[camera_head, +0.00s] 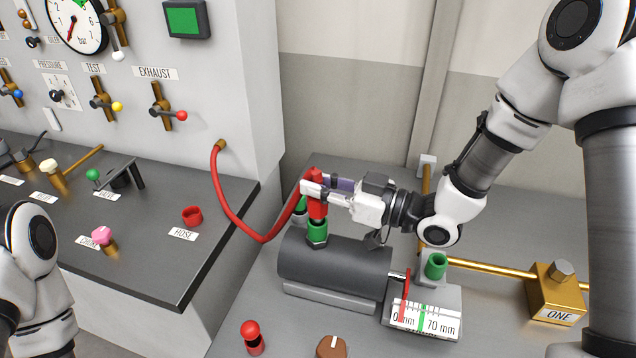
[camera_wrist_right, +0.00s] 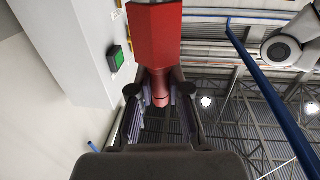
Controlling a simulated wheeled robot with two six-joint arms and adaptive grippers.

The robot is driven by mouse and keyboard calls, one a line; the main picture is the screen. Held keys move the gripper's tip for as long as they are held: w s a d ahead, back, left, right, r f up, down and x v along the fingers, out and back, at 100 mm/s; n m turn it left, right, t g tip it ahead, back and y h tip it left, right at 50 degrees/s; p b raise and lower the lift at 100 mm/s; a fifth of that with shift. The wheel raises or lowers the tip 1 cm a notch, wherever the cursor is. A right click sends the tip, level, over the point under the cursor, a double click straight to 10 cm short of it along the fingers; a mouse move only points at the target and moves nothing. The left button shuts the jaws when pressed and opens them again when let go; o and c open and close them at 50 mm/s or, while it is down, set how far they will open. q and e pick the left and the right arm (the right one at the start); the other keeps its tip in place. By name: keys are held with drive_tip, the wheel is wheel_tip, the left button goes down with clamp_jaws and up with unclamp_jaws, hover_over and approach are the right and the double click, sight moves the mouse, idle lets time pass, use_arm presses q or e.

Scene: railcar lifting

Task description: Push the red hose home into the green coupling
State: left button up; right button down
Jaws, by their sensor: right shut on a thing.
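The red hose (camera_head: 228,205) runs from the cabinet wall in a drooping loop to its red end fitting (camera_head: 317,208). My right gripper (camera_head: 318,188) is shut on this fitting and holds it roughly upright. The green coupling (camera_head: 317,231) stands on top of the dark grey cylinder, directly below the fitting. Their edges meet in the head view; I cannot tell how deep the fitting sits. In the right wrist view the red fitting (camera_wrist_right: 154,35) shows large between the fingers, and the coupling is not visible. My left gripper is out of view; only part of its arm shows.
The dark grey cylinder (camera_head: 335,268) lies on the bench beside a gauge block (camera_head: 425,318). Another green socket (camera_head: 436,266) stands behind the gauge. A brass pipe and block (camera_head: 556,292) are at right. A red knob (camera_head: 252,335) is in front. The control desk (camera_head: 150,250) is at left.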

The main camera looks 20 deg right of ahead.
drive_tip(key=shift+f, duration=0.2)
drive_tip(key=c, duration=1)
unclamp_jaws()
drive_tip(key=shift+r, duration=0.1)
drive_tip(key=shift+c, duration=0.2)
drive_tip(key=v, duration=1.2)
